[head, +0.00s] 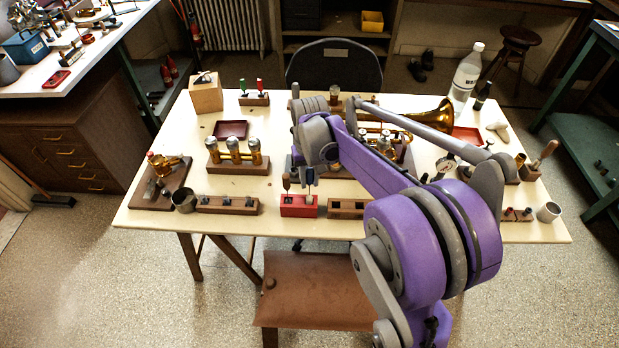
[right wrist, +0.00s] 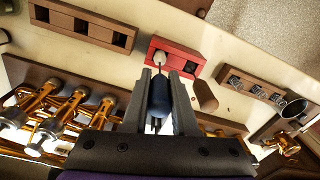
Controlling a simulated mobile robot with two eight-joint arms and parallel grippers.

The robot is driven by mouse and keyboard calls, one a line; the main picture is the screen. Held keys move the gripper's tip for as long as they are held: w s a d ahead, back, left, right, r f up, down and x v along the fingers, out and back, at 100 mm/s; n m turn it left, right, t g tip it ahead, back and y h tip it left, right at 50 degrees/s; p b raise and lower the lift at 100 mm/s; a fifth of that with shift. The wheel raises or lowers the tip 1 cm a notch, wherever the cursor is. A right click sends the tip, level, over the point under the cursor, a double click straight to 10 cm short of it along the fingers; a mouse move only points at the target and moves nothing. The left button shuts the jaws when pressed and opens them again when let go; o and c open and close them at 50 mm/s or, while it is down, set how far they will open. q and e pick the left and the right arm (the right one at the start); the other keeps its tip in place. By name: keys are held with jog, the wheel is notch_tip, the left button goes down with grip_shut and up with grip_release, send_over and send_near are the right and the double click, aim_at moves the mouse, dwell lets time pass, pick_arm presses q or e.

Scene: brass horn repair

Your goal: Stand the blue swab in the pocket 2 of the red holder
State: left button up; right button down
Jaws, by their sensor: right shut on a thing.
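The red holder (head: 298,206) stands near the front edge of the white table, and it also shows in the right wrist view (right wrist: 174,47). My right gripper (right wrist: 160,82) is shut on the blue swab (right wrist: 160,98). The swab points tip first at the holder, its pale tip (right wrist: 159,58) at the pocket on the left in the wrist view. Whether the tip is inside or just above the pocket I cannot tell. In the head view the swab (head: 310,177) is upright over the holder's right part. A brown-handled tool (right wrist: 205,95) stands at the other pocket.
A wooden block with sockets (head: 228,205) stands left of the holder, and another wooden block (head: 346,208) stands close on its right. A metal cup (head: 184,201) is farther left. A block with brass valves (head: 237,168) and a brass horn (head: 425,119) lie behind.

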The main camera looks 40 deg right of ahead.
aim_at(309, 169)
jog(key=shift+f+b, duration=0.8)
jog(key=shift+f, duration=0.55)
jog(key=c, duration=0.6)
grip_release()
notch_tip(309, 169, up, 11)
jog(key=shift+f+p, duration=0.1)
jog(key=shift+p, duration=0.3)
jog(key=s+a+f+n+t, duration=0.1)
jog(key=s+a+f, duration=0.1)
jog(key=s+a, duration=0.3)
jog(key=s+a+f+n+t+p, duration=0.1)
jog(key=s+a+f+n+t, duration=0.1)
jog(key=s+a, duration=0.3)
jog(key=s+a+f+n+t+p, duration=0.1)
jog(key=s+a+f+n+t, duration=0.1)
jog(key=s+a, duration=0.4)
jog(key=shift+a+f, duration=0.2)
jog(key=shift+f, duration=0.05)
